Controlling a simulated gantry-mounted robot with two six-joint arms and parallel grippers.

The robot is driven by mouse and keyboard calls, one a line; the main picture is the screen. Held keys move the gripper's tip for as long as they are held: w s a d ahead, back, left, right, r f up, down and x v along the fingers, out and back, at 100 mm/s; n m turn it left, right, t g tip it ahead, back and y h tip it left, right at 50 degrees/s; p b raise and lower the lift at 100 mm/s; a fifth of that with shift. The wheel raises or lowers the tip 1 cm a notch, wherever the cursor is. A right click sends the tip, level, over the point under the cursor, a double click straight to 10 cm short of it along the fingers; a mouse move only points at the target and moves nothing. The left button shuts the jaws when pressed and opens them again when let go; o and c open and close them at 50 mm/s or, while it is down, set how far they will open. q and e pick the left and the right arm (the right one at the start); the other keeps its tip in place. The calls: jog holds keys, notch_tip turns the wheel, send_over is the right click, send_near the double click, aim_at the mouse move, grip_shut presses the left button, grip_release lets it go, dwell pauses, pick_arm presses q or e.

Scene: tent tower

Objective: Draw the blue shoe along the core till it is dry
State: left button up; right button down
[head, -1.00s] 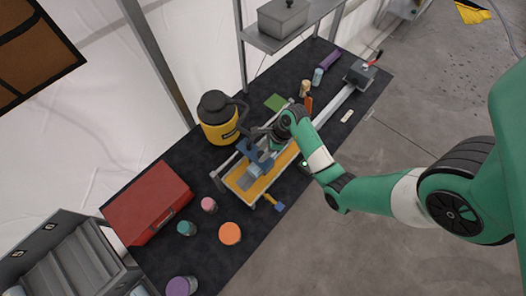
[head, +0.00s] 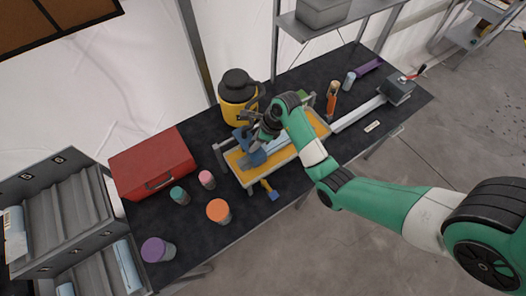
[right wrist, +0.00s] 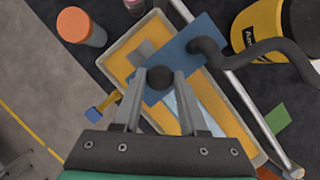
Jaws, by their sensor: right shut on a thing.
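The blue shoe (head: 258,157) is a flat blue plate. It lies across the orange-floored tray (head: 312,128) near the tray's left end in the head view. My right gripper (head: 262,134) is shut on the shoe's dark round knob (right wrist: 159,78); the blue plate (right wrist: 184,50) spreads beyond the fingers in the right wrist view. The pale grey core (head: 283,149) runs lengthwise in the tray, partly under the shoe. It shows as a bluish strip (right wrist: 190,108) in the right wrist view. Whether it is wet I cannot tell. My left gripper is out of view.
A yellow-black jug (head: 238,92) stands behind the tray, its dark hose reaching over the shoe. A metal rail (right wrist: 232,82) runs along the tray. A red toolbox (head: 152,163), an orange-topped jar (head: 218,210) and other jars stand left. A blue-ended clamp (head: 272,194) sticks out in front.

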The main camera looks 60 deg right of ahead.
jog(key=shift+a, duration=0.2)
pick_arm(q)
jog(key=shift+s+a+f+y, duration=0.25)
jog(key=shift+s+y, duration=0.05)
pick_arm(e)
jog(key=shift+w, duration=0.1)
jog(key=shift+c, duration=2.2)
grip_release()
jog(key=shift+d, duration=0.1)
jog(key=v, duration=0.5)
jog(key=shift+w+p, duration=0.1)
jog(key=shift+p, duration=0.25)
pick_arm(q)
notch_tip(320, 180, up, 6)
jog(key=p, duration=0.5)
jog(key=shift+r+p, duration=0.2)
jog(key=shift+p, duration=0.15)
pick_arm(e)
jog(key=v, duration=0.6)
jog(key=shift+r, duration=0.4)
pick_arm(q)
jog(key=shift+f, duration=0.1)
pick_arm(e)
jog(key=shift+f, duration=0.1)
